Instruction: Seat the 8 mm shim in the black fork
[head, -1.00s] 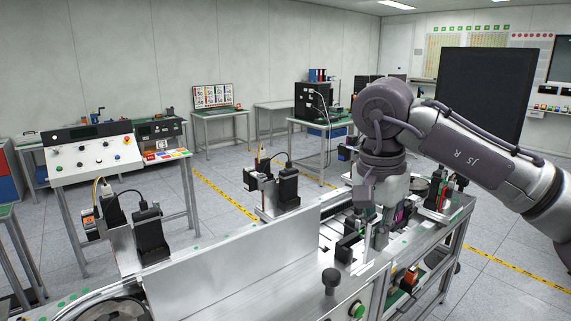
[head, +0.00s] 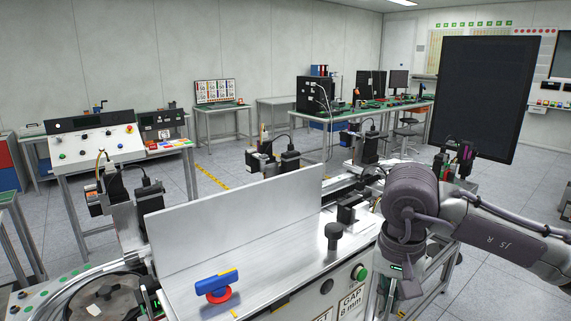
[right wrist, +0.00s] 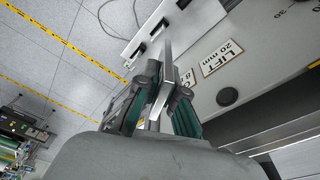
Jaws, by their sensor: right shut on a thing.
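My right gripper (right wrist: 163,92) is shut on a thin, flat metallic plate (right wrist: 167,62), which looks like the shim; its thickness cannot be read. In the head view my right gripper (head: 398,288) hangs beside the front right corner of the machine, and its fingers and the plate are mostly hidden there. A black block (head: 351,208) on the metal deck, apart from the gripper, may be the black fork; its slot cannot be made out. My left gripper is not in view.
A black knob (head: 333,234) stands on the deck, near a tall metal guard plate (head: 240,225). A blue and red item (head: 217,286) lies at the front. The front panel bears a green button (head: 360,273) and a "GAP 8 mm" label (head: 351,302). A black monitor (head: 485,95) stands behind my arm.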

